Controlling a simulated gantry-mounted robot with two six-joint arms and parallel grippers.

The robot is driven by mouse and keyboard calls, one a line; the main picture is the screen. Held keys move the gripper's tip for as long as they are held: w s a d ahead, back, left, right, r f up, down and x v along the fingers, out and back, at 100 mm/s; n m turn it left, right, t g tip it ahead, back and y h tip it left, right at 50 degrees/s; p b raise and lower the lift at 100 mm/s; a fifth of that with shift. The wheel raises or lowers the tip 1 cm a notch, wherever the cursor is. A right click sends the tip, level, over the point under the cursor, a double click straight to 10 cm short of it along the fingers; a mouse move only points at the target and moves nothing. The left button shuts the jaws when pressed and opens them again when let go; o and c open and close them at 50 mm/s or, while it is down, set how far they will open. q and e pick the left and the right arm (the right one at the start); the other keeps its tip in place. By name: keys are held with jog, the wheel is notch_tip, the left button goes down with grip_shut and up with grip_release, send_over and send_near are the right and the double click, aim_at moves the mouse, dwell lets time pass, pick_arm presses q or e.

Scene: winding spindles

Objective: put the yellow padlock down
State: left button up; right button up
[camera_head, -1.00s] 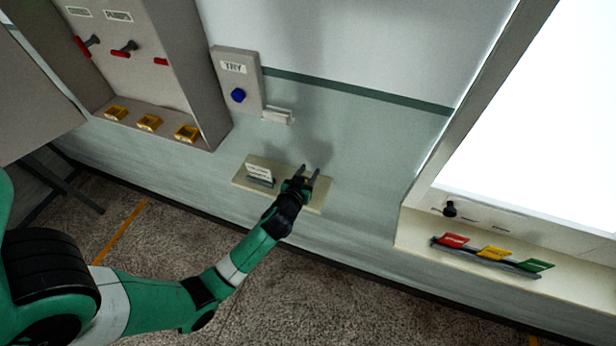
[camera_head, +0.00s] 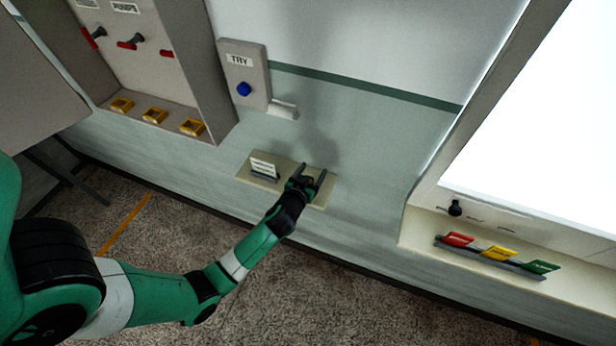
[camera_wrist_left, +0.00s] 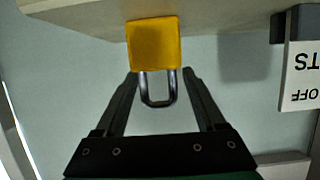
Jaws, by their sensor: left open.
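The yellow padlock (camera_wrist_left: 155,45) shows in the left wrist view, its body against the front edge of the cream shelf (camera_wrist_left: 225,14) and its grey shackle pointing toward my gripper. My left gripper (camera_wrist_left: 160,76) is open, one finger on each side of the shackle, with gaps between fingers and padlock. In the head view my left gripper (camera_head: 312,171) is over the right part of the shelf (camera_head: 327,190), and the padlock is mostly hidden by it. My right gripper is not in view.
A white card in a holder (camera_head: 263,168) stands on the shelf, left of my gripper. A grey TRY box (camera_head: 243,75) with a blue button is on the wall above. Yellow holders (camera_head: 154,115) sit in the cabinet at left. Coloured tags (camera_head: 498,253) lie on the right ledge.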

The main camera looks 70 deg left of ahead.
pick_arm(q)
jog(key=v, duration=1.2)
jog(key=w+d+r+m+t+h, duration=0.1)
jog(key=w+d+r+t, duration=0.15)
jog(key=w+r, duration=0.4)
jog(key=w+d+r+t+h, duration=0.1)
jog(key=w+d+r+t, duration=0.15)
jog(key=r, duration=0.65)
jog(key=w+d+r+m+t, duration=0.1)
jog(key=w+d+r+t, duration=0.15)
jog(key=w+r, duration=0.4)
jog(key=s+d+r+m+t+h, duration=0.2)
jog(key=s+d+r+t+h, duration=0.1)
jog(key=r, duration=0.8)
jog(key=s+d+r+m+t+h, duration=0.2)
jog(key=d+r+m+t+h, duration=0.1)
jog(key=r, duration=0.9)
jog(key=s+d+r+m+t+h, duration=0.2)
jog(key=d+r, duration=0.4)
jog(key=r, duration=0.6)
jog(key=shift+s+d+m+t+h, duration=0.25)
jog(key=shift+s+m+t+h, duration=0.15)
jog(key=shift+s+t+h, duration=0.65)
